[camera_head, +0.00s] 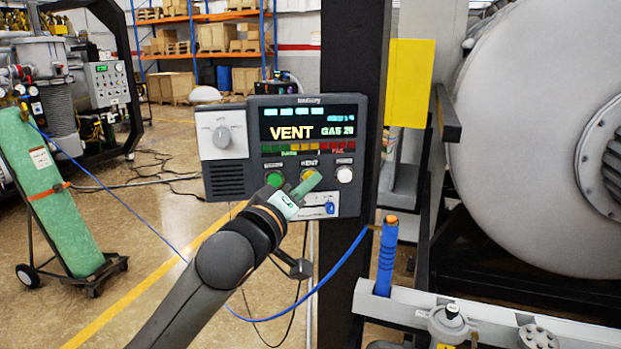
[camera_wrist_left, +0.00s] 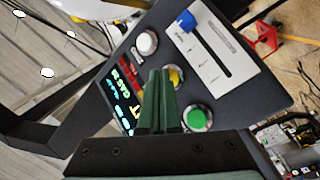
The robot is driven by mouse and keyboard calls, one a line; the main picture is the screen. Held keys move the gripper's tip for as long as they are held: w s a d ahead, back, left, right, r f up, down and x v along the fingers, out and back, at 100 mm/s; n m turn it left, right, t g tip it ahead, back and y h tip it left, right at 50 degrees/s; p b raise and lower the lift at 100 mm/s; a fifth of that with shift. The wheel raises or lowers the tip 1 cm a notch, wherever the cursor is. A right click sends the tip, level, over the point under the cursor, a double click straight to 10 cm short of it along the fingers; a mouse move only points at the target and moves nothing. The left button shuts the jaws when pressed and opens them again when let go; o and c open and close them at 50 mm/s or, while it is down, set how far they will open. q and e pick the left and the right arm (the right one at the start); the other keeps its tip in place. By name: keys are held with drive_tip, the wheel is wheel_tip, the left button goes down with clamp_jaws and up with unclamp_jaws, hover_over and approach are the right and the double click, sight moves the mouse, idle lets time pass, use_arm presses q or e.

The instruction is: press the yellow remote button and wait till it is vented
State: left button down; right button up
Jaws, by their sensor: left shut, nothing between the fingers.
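The control box (camera_head: 231,178) is mounted on a dark post, and its screen (camera_head: 309,130) reads "VENT" and "GAS 20". Below the screen is a row of green (camera_head: 275,178), yellow (camera_head: 308,174) and white (camera_head: 344,174) buttons. My left gripper (camera_head: 312,181) is shut and empty, its green fingertips at the yellow button and partly covering it. In the left wrist view the fingers (camera_wrist_left: 161,75) end beside the yellow button (camera_wrist_left: 177,77), between the green (camera_wrist_left: 198,118) and white (camera_wrist_left: 146,43) buttons. I cannot tell whether they touch it. My right gripper is out of view.
A large grey furnace vessel (camera_head: 530,140) stands at the right. A blue hand torch-like handle (camera_head: 387,258) stands on a pale rail with a blue hose. A green gas cylinder (camera_head: 50,190) on a cart is at the left. The floor between is mostly clear.

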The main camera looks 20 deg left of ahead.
use_arm(q)
drive_tip(key=shift+s, duration=0.1)
idle(0.3)
drive_tip(key=shift+s+d, duration=0.3)
drive_tip(key=shift+s, duration=0.25)
drive_tip(key=s, duration=0.1)
drive_tip(key=s+d, duration=0.1)
drive_tip(key=s, duration=0.1)
drive_tip(key=s+d+p, duration=0.1)
drive_tip(key=shift+s+d, duration=0.2)
drive_tip(key=shift+s, duration=0.05)
drive_tip(key=shift+f, duration=0.1)
idle(0.5)
